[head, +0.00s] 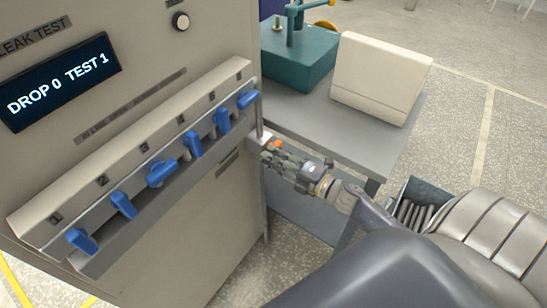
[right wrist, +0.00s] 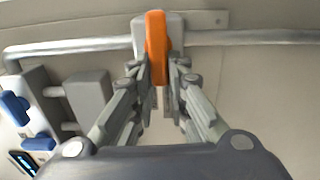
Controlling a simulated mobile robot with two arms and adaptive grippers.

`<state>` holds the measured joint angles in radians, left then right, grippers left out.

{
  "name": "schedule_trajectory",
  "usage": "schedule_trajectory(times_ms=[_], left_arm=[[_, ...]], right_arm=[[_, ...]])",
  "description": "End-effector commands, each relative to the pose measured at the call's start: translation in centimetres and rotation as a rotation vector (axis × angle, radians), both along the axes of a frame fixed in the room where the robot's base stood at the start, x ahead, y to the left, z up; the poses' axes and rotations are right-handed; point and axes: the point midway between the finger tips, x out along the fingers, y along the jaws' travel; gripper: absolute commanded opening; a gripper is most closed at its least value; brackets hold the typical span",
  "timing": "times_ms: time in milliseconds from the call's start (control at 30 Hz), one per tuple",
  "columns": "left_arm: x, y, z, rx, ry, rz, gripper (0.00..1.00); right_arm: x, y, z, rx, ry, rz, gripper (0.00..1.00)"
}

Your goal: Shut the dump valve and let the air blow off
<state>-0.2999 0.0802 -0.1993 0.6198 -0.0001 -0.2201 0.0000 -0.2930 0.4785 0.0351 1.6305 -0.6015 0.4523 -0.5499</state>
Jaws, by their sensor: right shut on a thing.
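The dump valve's orange handle (right wrist: 156,40) sits on a pale valve body (right wrist: 176,24) on a horizontal pipe in the right wrist view. The handle stands across the pipe's line there. My right gripper (right wrist: 160,72) is shut on the handle, one finger on each side. In the head view the orange handle (head: 275,145) shows small beside the cabinet's right side, partly hidden by my right gripper (head: 268,152). The dark display (head: 60,82) reads "DROP 0 TEST 1". My left gripper is not in view.
A row of several blue valve levers (head: 162,173) runs along the cabinet's sloping manifold (head: 120,165). A grey side table (head: 355,135) holds a teal machine (head: 298,57) and a cream box (head: 378,75). A bin of grey bobbins (head: 425,195) stands near my right arm.

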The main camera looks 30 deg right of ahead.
Motion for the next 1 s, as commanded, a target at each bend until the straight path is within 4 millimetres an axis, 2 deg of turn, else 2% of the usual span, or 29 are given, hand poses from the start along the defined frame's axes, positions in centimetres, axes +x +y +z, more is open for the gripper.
schedule_trajectory(times_ms=[100, 133, 200, 533, 667, 1000], left_arm=[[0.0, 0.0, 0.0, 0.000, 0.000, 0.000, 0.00], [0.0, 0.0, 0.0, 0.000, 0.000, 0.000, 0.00], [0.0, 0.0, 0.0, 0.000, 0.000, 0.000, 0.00], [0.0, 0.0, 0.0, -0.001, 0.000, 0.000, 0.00], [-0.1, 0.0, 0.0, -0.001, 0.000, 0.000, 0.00], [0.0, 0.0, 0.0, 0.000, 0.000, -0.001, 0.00]], right_arm=[[-0.1, 0.1, -0.2, -0.001, 0.003, 0.001, 0.00], [-0.1, 0.1, -0.2, -0.001, 0.003, 0.001, 0.19], [-0.1, 0.1, -0.2, -0.001, 0.003, 0.001, 0.35], [-0.1, 0.0, -0.1, 0.001, 0.001, 0.000, 0.35], [-0.9, -0.4, -0.2, 0.001, 0.004, -0.001, 0.35], [-6.9, -2.8, -0.2, 0.000, 0.007, -0.001, 0.35]])
